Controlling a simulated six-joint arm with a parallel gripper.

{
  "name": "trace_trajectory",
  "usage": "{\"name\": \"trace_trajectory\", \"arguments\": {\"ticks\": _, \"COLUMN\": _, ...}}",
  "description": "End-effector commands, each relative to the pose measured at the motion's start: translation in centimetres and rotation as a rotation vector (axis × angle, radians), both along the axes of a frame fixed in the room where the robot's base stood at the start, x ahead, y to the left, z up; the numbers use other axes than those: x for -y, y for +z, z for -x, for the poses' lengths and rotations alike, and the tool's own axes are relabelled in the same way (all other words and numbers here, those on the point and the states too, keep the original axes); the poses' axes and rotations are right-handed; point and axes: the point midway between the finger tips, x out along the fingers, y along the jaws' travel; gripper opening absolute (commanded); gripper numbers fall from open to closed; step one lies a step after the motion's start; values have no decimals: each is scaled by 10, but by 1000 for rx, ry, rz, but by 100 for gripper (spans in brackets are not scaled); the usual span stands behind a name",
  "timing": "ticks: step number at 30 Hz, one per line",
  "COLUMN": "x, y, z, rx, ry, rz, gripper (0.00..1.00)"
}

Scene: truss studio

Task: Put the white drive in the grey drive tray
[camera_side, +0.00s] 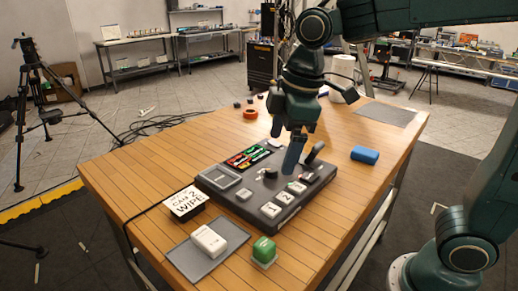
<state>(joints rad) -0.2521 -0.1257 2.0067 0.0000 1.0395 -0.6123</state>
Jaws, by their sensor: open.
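A white block, which looks like the white drive (208,240), lies on a flat grey mat (190,262) at the table's front left. A shallow grey square recess with a raised rim, apparently the grey drive tray (236,181), sits at the left end of a black switcher panel (245,209). Nothing clearly shows inside it. My gripper (284,150) points down over the panel's middle and right part, to the right of the tray and well behind the white drive. It is open, and nothing shows between its fingers. It hides part of the panel.
A green block (264,250) is right of the white drive. A blue block (364,155) lies at right, an orange ring (250,114) and paper roll (343,74) behind. The front right tabletop is clear.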

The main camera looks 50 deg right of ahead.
Motion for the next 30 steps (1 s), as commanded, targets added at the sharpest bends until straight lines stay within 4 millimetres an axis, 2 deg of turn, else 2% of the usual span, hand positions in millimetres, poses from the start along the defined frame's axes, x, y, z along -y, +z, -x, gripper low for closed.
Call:
{"name": "trace_trajectory", "arguments": {"ticks": 3, "x": 20, "y": 6, "z": 24, "rx": 39, "ry": -132, "rz": -32, "gripper": 90}}
{"name": "trace_trajectory", "arguments": {"ticks": 8, "x": 41, "y": 7, "z": 55, "rx": 88, "ry": -307, "rz": -79, "gripper": 90}}
{"name": "trace_trajectory", "arguments": {"ticks": 18, "x": 73, "y": -6, "z": 118, "rx": 191, "ry": -661, "rz": -190, "gripper": 90}}
{"name": "trace_trajectory", "arguments": {"ticks": 24, "x": 81, "y": -17, "z": 139, "rx": 227, "ry": -790, "rz": -236, "gripper": 90}}
{"name": "trace_trajectory", "arguments": {"ticks": 30, "x": 84, "y": -20, "z": 145, "rx": 237, "ry": -829, "rz": -250, "gripper": 90}}
